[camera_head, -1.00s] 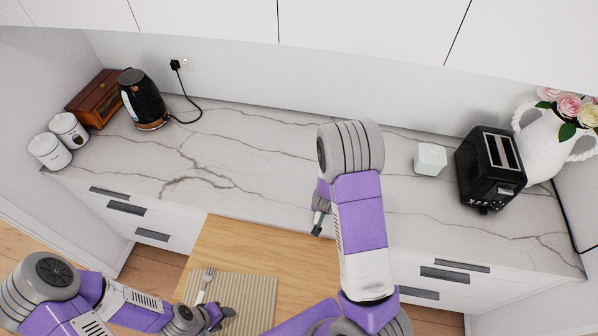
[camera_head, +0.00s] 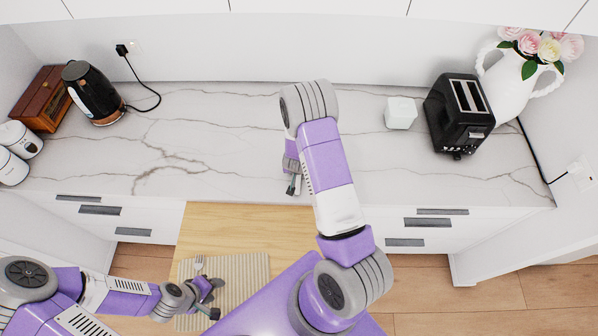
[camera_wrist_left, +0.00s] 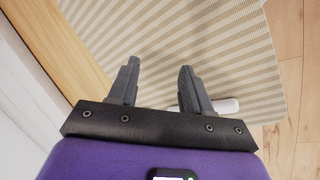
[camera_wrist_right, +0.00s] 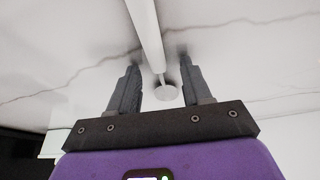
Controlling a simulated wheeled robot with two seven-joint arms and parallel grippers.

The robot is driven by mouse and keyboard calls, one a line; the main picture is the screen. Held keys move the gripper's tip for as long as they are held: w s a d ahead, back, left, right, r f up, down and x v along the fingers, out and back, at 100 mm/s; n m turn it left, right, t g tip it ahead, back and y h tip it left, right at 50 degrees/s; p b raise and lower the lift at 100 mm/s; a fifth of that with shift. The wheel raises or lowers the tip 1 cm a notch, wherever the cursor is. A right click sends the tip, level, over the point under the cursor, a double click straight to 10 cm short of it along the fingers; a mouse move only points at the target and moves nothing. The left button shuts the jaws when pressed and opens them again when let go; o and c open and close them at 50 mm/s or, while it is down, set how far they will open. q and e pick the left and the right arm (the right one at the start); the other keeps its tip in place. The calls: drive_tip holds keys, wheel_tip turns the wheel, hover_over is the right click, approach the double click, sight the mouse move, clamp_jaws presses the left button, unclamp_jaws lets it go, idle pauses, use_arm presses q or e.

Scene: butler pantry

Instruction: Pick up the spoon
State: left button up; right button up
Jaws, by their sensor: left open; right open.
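In the right wrist view a white, slender, spoon-like item (camera_wrist_right: 147,38) runs down from the top edge, with a thin neck and a rounded end between my fingers. I take it for the spoon. My right gripper (camera_wrist_right: 160,66) is open around that end, and no grip on it shows. In the head view my right gripper (camera_head: 292,187) is low over the counter's front part; I cannot make out the spoon there. My left gripper (camera_head: 214,298) is open over the striped mat (camera_head: 245,265); it also shows in the left wrist view (camera_wrist_left: 159,64).
A fork (camera_head: 199,263) lies on the mat on the wooden table (camera_head: 245,222). The marble counter (camera_head: 205,145) is mostly clear. A kettle (camera_head: 92,95) stands left; a white cube (camera_head: 400,114), black toaster (camera_head: 459,120) and flower vase (camera_head: 507,88) stand right.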

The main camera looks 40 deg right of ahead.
drive_tip(key=shift+s, duration=0.1)
drive_tip(key=shift+c, duration=0.3)
clamp_jaws()
drive_tip(key=shift+r, duration=0.1)
